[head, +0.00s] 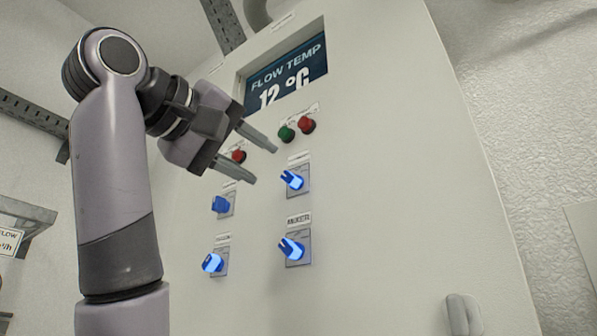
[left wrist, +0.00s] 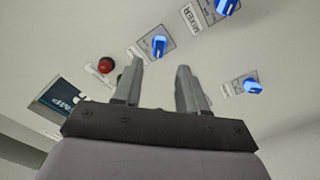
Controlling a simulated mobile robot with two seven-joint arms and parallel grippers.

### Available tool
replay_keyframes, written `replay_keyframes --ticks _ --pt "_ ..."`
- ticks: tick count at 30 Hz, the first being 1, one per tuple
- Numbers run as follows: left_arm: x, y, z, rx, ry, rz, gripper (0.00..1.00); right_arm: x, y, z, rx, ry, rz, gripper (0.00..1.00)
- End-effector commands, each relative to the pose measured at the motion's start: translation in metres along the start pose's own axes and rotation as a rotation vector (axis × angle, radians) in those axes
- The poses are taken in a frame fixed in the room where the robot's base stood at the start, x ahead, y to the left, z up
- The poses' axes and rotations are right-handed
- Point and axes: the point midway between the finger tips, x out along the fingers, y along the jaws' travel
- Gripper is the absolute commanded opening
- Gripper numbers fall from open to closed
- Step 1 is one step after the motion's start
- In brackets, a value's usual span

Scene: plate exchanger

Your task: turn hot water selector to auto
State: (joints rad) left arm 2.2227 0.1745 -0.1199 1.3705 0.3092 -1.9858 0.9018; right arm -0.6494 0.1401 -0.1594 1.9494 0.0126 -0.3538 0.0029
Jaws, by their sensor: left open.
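Several blue selector knobs sit on a pale cabinet front: an upper right knob (head: 292,180), an upper left knob (head: 222,205), a lower right knob (head: 292,249) and a lower left knob (head: 213,262). In the left wrist view, a blue knob (left wrist: 160,45) shows beyond the open fingers, and one label reads MIXER. My right gripper is not in view.
The cabinet's display (head: 287,77) reads FLOW TEMP 12 °C. Below it are a green button (head: 286,134) and a red button (head: 306,125); another red button (head: 239,156) is partly behind my fingers. A handle (head: 463,314) is at the lower right. The panel right of the knobs is bare.

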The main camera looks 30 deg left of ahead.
Motion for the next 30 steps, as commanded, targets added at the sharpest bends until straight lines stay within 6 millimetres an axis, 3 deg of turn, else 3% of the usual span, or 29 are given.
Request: replay_keyframes --ticks 5,17,22,30 --pt "0.003 0.005 0.002 -0.005 -0.02 0.001 0.41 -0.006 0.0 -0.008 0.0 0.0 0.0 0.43" --pt "0.046 0.004 0.001 -0.006 -0.017 -0.002 0.41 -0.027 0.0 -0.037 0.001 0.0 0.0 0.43" --pt "0.063 0.003 0.003 -0.005 -0.016 -0.002 0.41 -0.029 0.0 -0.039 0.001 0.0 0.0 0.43" --pt "0.069 0.002 0.004 -0.005 -0.014 0.0 0.41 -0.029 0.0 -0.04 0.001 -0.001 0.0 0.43"
